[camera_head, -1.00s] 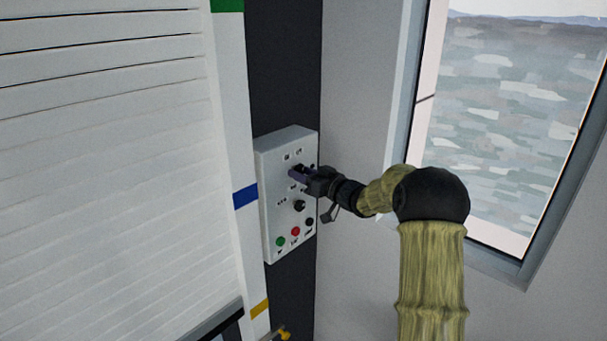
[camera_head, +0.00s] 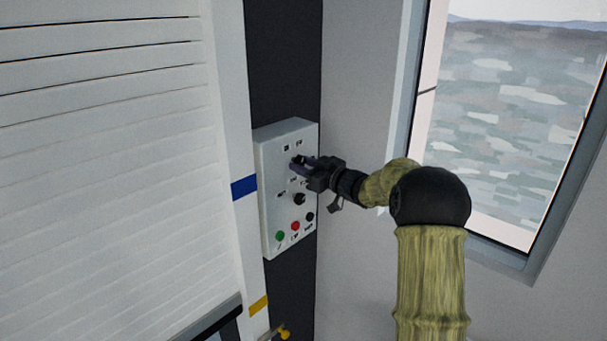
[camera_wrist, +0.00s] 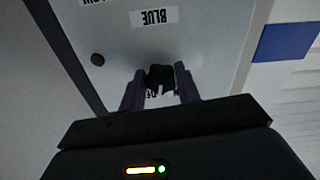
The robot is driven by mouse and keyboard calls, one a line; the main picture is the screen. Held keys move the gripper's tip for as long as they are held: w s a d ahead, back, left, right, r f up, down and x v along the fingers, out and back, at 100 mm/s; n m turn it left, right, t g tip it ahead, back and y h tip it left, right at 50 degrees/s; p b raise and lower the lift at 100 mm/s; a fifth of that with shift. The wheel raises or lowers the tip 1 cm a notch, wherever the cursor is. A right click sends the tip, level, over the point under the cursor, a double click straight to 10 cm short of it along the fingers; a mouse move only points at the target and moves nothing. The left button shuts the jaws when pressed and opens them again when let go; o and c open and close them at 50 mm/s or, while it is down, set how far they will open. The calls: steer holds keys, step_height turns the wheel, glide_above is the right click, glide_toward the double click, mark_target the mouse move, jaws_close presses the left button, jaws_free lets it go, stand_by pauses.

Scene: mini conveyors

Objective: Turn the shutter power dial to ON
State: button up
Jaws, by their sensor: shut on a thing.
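A grey control panel (camera_head: 275,205) hangs on the dark wall strip. My gripper (camera_head: 303,166) is at its upper black dial (camera_head: 297,162). In the wrist view my gripper (camera_wrist: 159,88) has its two dark purple fingers on either side of the black dial (camera_wrist: 160,77), shut on it. The label by this dial is mostly hidden by the fingers and dial, so I cannot read its name or the dial's setting. A second black dial (camera_head: 299,198) sits lower on the panel, untouched.
Green (camera_head: 280,235), red (camera_head: 295,226) and black (camera_head: 309,217) buttons line the panel's bottom. The white slatted shutter (camera_head: 110,170) is left; a window (camera_head: 500,120) is right.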

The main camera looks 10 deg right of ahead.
steer(key=shift+w+d+n+b, duration=0.1)
steer(key=shift+n+b, duration=3.55)
steer(key=shift+n, duration=0.45)
steer(key=o, duration=1)
steer(key=shift+c, duration=0.2)
steer(key=shift+d, duration=0.1)
steer(key=b+v, duration=0.5)
steer(key=v, duration=1.2)
steer(key=shift+s, duration=0.2)
